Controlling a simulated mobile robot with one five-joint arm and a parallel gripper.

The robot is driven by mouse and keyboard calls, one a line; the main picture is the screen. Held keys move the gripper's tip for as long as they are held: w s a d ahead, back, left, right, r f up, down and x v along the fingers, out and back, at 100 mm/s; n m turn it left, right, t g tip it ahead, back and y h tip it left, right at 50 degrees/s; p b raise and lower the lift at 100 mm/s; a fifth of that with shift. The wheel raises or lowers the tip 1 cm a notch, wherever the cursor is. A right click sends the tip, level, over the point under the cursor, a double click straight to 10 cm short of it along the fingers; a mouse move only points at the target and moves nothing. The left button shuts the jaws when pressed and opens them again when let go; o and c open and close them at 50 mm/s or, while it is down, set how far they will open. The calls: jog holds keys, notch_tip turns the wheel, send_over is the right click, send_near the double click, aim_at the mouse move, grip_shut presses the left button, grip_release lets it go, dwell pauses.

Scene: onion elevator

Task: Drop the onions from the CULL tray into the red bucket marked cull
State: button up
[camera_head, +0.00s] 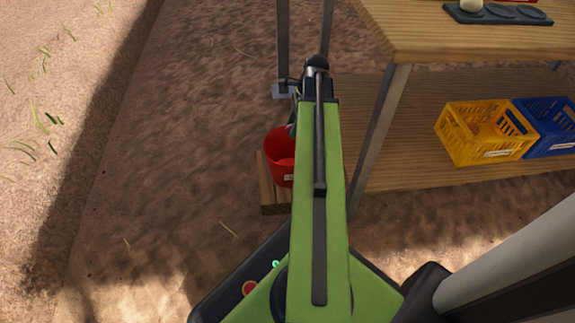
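The red bucket (279,151) stands on a low wooden stand beside the bench; my green arm hides its right part. A small white label shows low on it, too small to read. A dark tray (520,19) lies on the bench top at the upper right, cut by the frame edge. One pale round onion (471,6) sits at its left, and the recesses to its right look empty. No CULL marking is readable. My gripper (293,118) is mostly hidden behind my arm, near or above the bucket; its fingers and any load cannot be made out.
The wooden bench top (430,30) has a metal leg (380,125) right of my arm. On its lower shelf (400,160) stand a yellow crate (455,140) and a blue crate (560,138). The wooden stand (267,190) is under the bucket. Open dirt ground lies left.

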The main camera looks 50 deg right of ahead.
jog(key=o, duration=0.5)
jog(key=p+v, duration=1.6)
jog(key=v, duration=0.1)
jog(key=shift+r+p, duration=0.2)
jog(key=shift+p, duration=0.2)
